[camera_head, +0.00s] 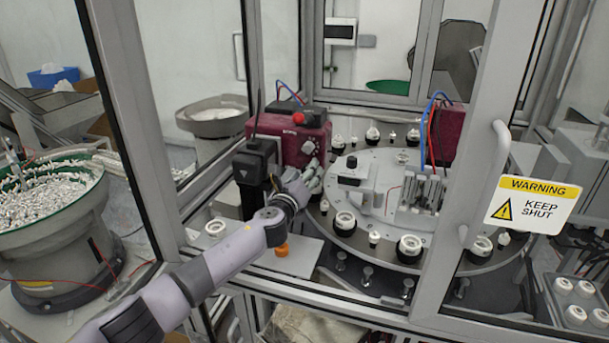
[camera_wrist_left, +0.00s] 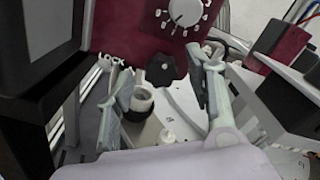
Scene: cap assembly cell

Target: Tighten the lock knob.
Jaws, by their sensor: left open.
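A black lobed knob, which looks like the lock knob (camera_wrist_left: 161,69), sits low on the front of a dark red box (camera_wrist_left: 125,25) in the left wrist view. A white dial (camera_wrist_left: 186,12) with tick marks is above it. My left gripper (camera_wrist_left: 160,72) is open and empty, its two fingers spread to either side of the knob in the picture. I cannot tell how far the fingertips are from it. In the head view my left gripper (camera_head: 312,178) is just in front of the red box (camera_head: 290,132), and the black knob is hidden there. My right gripper is not in view.
A round turntable (camera_head: 385,190) with several white-and-black fittings lies right of the gripper. A black device (camera_head: 256,160) stands close on its left. The cell's grey frame and door with a warning sign (camera_head: 532,205) border the opening. An orange knob (camera_head: 282,249) is below the arm.

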